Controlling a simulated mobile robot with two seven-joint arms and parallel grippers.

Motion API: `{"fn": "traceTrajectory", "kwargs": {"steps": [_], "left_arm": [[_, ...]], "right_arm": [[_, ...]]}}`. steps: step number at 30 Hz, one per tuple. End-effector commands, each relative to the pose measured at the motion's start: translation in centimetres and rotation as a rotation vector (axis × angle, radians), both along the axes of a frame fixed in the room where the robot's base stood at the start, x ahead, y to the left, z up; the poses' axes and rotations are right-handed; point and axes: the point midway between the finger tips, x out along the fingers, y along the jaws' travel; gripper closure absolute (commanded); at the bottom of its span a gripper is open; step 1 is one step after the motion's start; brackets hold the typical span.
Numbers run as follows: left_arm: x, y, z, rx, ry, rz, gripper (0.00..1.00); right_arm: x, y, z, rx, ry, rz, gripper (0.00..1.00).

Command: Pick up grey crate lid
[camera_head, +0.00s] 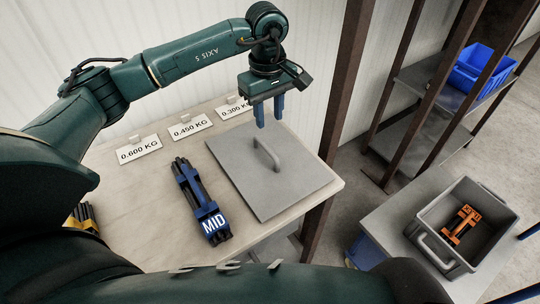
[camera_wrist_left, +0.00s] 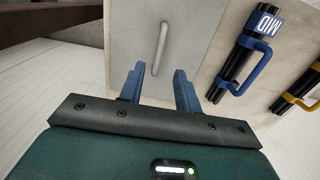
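The grey crate lid (camera_head: 250,190) lies flat on the light table, with a raised bar handle (camera_head: 267,155) in its middle. The lid also shows in the left wrist view (camera_wrist_left: 190,30), with its handle (camera_wrist_left: 159,48) ahead of the fingers. My left gripper (camera_head: 270,112) is above the lid's far edge, its blue fingers pointing down. In the left wrist view the fingers (camera_wrist_left: 157,88) are spread apart with nothing between them. My right gripper is not in view.
A blue rod bundle marked MID (camera_head: 200,200) lies left of the lid. Weight signs (camera_head: 188,127) stand along the table's back. A grey crate (camera_head: 462,228) holding an orange-handled bundle (camera_head: 462,226) stands on a lower table at right. A dark post (camera_head: 345,90) rises beside the table.

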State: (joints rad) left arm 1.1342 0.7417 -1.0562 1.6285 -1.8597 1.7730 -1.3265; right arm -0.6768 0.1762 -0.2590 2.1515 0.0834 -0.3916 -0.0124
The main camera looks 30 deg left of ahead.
Motion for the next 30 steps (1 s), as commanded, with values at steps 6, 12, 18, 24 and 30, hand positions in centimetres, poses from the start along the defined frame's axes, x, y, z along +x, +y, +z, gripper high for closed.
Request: {"fn": "traceTrajectory", "kwargs": {"steps": [6,12,18,24,30], "left_arm": [[0.1,0.8,-2.6,0.033,0.0,-0.002,0.67],[0.2,0.8,-6.2,0.029,-0.002,0.0,0.67],[0.2,0.7,-7.7,0.027,-0.004,-0.002,0.67],[0.5,1.1,-10.2,0.027,-0.001,-0.001,0.67],[0.6,1.1,-12.5,0.027,-0.004,-0.002,0.67]], "right_arm": [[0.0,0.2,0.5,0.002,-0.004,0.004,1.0],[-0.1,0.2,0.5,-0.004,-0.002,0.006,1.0],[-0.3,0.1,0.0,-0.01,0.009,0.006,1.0],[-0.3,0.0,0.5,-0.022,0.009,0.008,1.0],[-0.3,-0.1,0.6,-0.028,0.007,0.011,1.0]]}}
